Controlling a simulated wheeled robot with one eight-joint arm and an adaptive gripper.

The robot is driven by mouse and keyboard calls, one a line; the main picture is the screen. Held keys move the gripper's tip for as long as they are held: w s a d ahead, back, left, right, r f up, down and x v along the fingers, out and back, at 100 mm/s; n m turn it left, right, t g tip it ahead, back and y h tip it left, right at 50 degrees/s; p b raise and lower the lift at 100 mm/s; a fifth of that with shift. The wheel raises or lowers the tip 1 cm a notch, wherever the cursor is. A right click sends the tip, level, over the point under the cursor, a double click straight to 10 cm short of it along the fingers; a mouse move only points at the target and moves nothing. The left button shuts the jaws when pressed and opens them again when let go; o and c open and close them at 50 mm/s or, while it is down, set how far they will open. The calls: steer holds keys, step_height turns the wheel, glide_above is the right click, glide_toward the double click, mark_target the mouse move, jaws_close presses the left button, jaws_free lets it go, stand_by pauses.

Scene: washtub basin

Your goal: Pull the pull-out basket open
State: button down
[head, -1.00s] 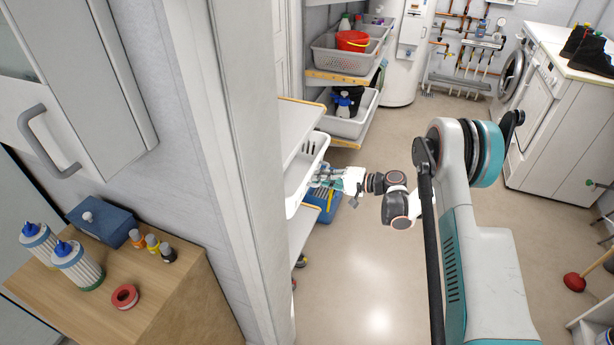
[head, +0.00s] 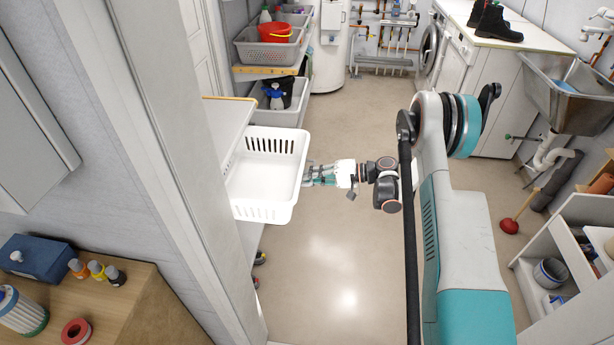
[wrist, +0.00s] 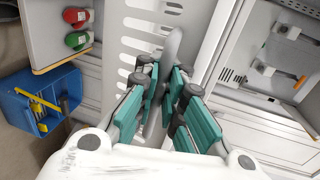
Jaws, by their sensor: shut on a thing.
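The pull-out basket (head: 268,212) is a white slotted plastic basket. In the head view it sticks well out of the shelf unit at left, and its empty inside shows. My gripper (head: 309,175) is at the basket's front wall, on its right side in the picture. In the wrist view the gripper's teal fingers (wrist: 168,92) are closed around the basket's front rim or handle, and slotted white plastic (wrist: 150,35) shows beyond them. The exact contact is partly hidden by the fingers.
A shelf (head: 228,118) lies behind the basket. A grey basket (head: 262,52) with a red bucket (head: 273,32) stands farther back. In the wrist view a blue caddy (wrist: 38,100) sits below. The floor (head: 345,255) around my arm is clear.

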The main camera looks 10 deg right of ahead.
steer(key=c, duration=1.7)
jaws_free()
steer(key=v, duration=1.2)
steer(key=shift+w, duration=0.1)
steer(key=shift+r, duration=0.1)
